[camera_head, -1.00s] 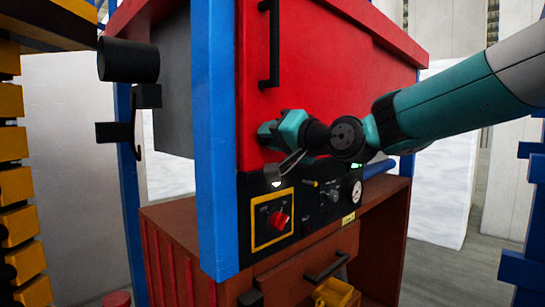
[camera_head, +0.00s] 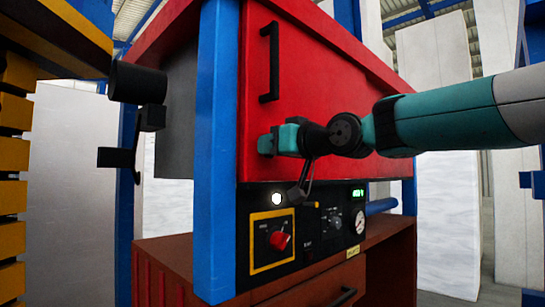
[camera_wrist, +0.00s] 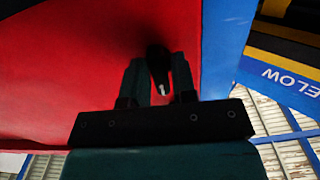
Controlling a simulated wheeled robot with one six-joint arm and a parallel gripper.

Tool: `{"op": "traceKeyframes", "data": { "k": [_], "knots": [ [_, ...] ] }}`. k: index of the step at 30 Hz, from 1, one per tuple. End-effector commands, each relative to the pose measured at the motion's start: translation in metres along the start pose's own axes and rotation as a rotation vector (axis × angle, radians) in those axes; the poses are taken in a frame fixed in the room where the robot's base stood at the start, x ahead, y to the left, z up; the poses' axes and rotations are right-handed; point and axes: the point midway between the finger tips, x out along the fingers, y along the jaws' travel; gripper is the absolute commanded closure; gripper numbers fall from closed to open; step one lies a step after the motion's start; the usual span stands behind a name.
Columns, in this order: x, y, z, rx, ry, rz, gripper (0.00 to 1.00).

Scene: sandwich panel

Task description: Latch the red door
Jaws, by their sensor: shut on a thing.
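The red door (camera_head: 330,100) fills the middle of the head view, upright beside a blue post (camera_head: 215,150). It appears closed against the frame; any small gap cannot be told. A black bar handle (camera_head: 270,62) is on its upper left. My gripper (camera_head: 266,145) is at the door's lower left, close to the post. In the wrist view my gripper (camera_wrist: 158,68) has its teal fingers on either side of a dark latch piece (camera_wrist: 157,62), in front of the red door surface (camera_wrist: 70,70). The fingers hide this piece in the head view.
Below the door is a black control panel (camera_head: 325,238) with a red switch (camera_head: 279,240) and a gauge (camera_head: 360,221). A brown cabinet (camera_head: 180,258) stands beneath. A black bracket (camera_head: 125,155) is left of the post, with yellow blocks (camera_head: 12,180) further left.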

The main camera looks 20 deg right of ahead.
Motion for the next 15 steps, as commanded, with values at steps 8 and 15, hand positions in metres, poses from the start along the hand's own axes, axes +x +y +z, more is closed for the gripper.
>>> {"op": "traceKeyframes", "data": {
  "k": [8,15],
  "knots": [
    [0.0004,0.0004,0.0024,-0.051,-0.005,0.0,0.98],
    [0.0005,0.0005,0.0019,-0.055,-0.005,0.0,0.98]
  ]
}}
